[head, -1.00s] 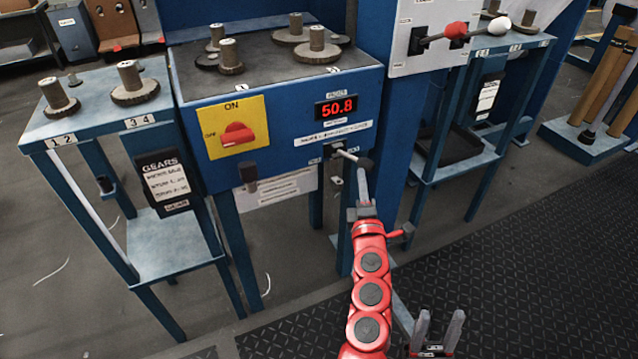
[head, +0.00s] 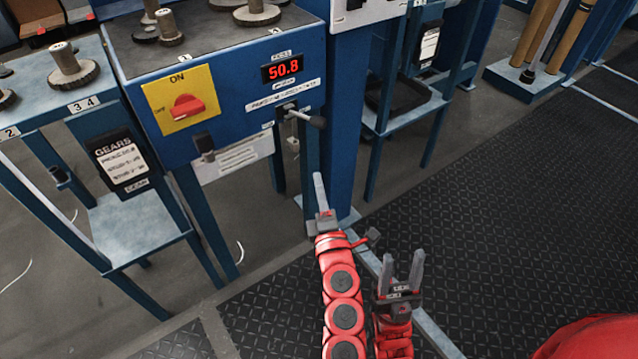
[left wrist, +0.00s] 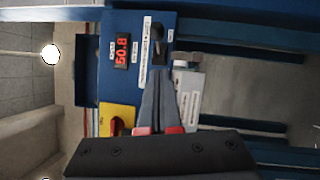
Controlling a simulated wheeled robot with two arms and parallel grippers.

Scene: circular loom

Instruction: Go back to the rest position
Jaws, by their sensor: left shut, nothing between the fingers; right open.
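My left gripper (head: 320,190) is shut and empty in the head view. It stands in front of the blue machine (head: 240,100), below the machine's black-knobbed lever (head: 304,117) and apart from it. In the left wrist view the shut fingers (left wrist: 158,85) point at the machine's front panel, with the red 50.8 display (left wrist: 122,52) to their left. My right gripper (head: 402,270) is open and empty in the head view, to the right of the left arm and over the black floor mat.
A blue gear table (head: 140,235) with a gear sign stands at left. Another blue stand (head: 425,105) is behind at right. The yellow panel with its red switch (head: 183,104) reads ON. The patterned mat (head: 500,220) at right is largely clear.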

